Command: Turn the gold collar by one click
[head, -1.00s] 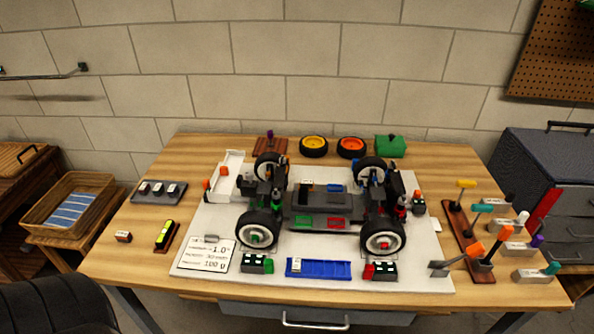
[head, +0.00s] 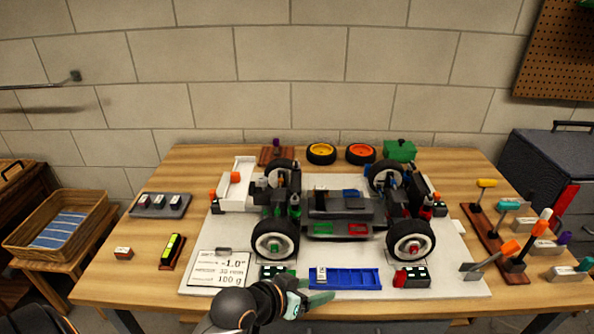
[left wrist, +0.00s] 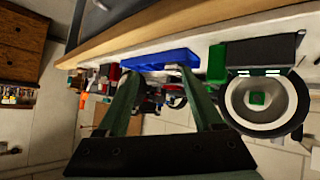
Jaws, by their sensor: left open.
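The RC car (head: 340,205) stands on a white mat (head: 455,255) on the table, with its wheels on. I cannot make out the gold collar in either view; it is too small or hidden. My left gripper (head: 318,298) is at the front edge of the table, in front of the car and by the blue tray (head: 356,280). In the left wrist view its two green fingers (left wrist: 160,90) are apart with nothing held between them. The blue tray (left wrist: 160,58) shows beyond the fingertips, and a car wheel (left wrist: 265,102) is to their right. My right gripper is not in view.
A white card (head: 218,270) reads -1.0° and 100 g. Coloured-handled tools (head: 510,250) stand at right. Spare wheels (head: 321,153) and a green box (head: 399,150) are at the back.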

